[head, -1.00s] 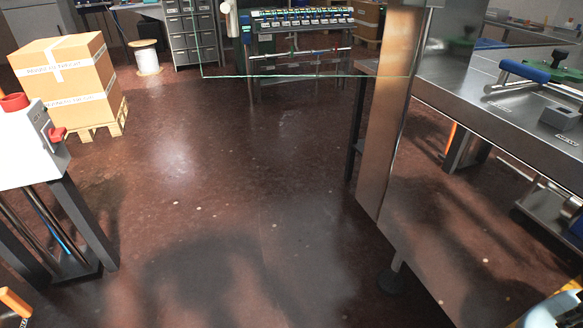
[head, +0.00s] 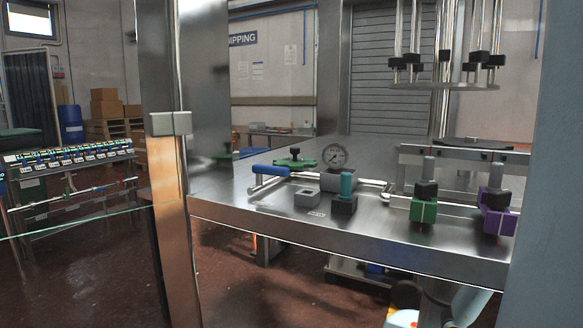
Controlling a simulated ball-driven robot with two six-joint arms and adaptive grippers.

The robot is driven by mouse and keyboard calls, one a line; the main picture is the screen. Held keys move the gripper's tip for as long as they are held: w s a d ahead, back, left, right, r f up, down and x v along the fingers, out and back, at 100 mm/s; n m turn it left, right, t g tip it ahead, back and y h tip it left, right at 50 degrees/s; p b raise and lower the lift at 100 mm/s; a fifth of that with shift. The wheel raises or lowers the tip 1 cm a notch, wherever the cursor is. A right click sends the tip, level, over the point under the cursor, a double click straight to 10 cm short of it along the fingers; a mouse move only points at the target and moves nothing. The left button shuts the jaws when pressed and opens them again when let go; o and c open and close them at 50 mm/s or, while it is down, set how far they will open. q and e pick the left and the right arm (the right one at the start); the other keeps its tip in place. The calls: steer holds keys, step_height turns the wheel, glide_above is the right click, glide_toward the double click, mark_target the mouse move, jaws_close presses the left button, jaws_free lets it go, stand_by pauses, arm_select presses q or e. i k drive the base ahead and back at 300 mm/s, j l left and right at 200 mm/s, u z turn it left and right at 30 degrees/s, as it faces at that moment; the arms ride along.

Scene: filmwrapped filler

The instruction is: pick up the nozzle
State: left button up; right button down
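On the steel table (head: 270,211), a teal upright cylinder (head: 347,185) stands in a small dark block (head: 344,204); it may be the nozzle, but I cannot tell for certain. Beside it on the left is a low grey block (head: 307,198) with a square opening that looks empty. Neither of my grippers is in view.
A round gauge (head: 334,156), a blue-handled tool (head: 271,171) and a green part (head: 295,163) are behind the blocks. Green (head: 423,210) and purple (head: 497,215) fittings stand to the right. A steel post (head: 170,210) stands at the table's left end.

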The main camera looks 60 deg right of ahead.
mark_target(429, 162)
steer(key=z, duration=2.6)
